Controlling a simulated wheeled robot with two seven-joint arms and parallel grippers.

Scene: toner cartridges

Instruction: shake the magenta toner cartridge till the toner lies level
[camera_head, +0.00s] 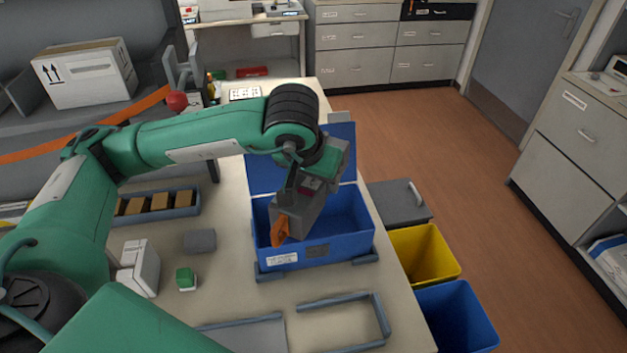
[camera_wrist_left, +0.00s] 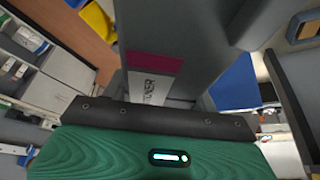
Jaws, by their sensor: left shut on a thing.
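The toner cartridge (camera_head: 297,215) is a dark grey block with an orange end piece (camera_head: 279,227) and a magenta label. My left gripper (camera_head: 308,182) is shut on it and holds it tilted, orange end lowest, over the open blue box (camera_head: 333,256). In the left wrist view the cartridge (camera_wrist_left: 175,35) fills the upper middle, with its magenta patch (camera_wrist_left: 155,63) and a partly covered white "TONER" label. The toner inside cannot be seen. My right gripper is in neither view.
The blue box's lid stands up behind it. A yellow bin (camera_head: 425,250) and a blue bin (camera_head: 457,315) stand beyond the table's right edge. A small green-and-white item (camera_head: 186,279), a white box (camera_head: 140,267) and a tray (camera_head: 157,205) of brown blocks lie left.

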